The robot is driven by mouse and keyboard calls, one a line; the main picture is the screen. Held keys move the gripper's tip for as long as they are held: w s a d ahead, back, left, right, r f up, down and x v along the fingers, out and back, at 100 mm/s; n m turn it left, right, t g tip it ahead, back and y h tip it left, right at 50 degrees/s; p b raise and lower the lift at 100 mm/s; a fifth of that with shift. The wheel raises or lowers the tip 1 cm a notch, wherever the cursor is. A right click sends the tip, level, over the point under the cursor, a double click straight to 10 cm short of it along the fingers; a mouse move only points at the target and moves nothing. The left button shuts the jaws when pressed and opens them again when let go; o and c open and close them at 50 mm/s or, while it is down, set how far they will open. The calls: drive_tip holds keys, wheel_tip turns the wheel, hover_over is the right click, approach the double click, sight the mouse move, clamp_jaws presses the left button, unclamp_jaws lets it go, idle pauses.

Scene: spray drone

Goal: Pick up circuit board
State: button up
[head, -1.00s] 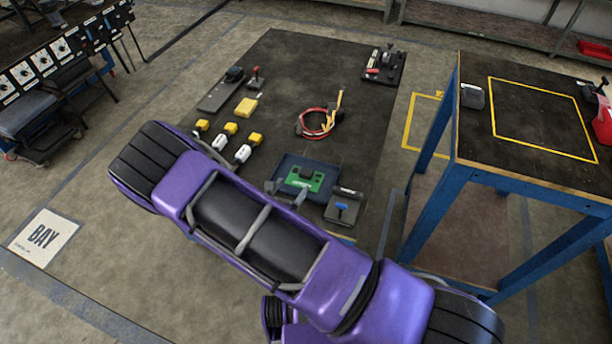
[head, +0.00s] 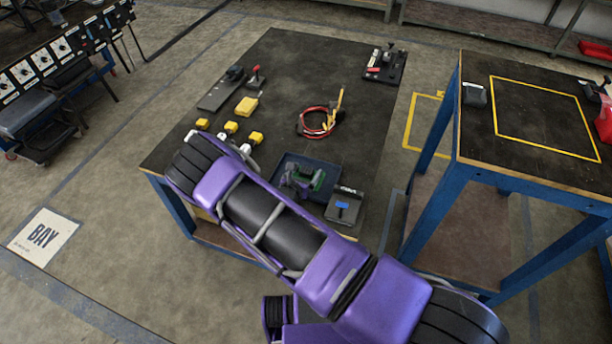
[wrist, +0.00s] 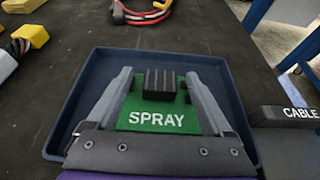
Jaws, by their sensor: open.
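The circuit board (wrist: 158,118) is green, with white SPRAY lettering and a black ribbed block on top. It lies in a dark blue tray (wrist: 78,98) on the dark table. In the head view the board (head: 318,179) is partly hidden by my gripper (head: 300,180). In the wrist view my gripper (wrist: 160,95) is open, with one grey finger along each side of the board. I cannot tell whether the fingers touch it.
A dark block marked CABLE (wrist: 285,116) stands right of the tray. A red cable loop (head: 318,122) lies behind it. Yellow-topped connectors (head: 231,127) and a yellow block (head: 247,106) lie to the left. A second table (head: 540,75) with a yellow outline stands at right.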

clamp_jaws()
idle(0.3)
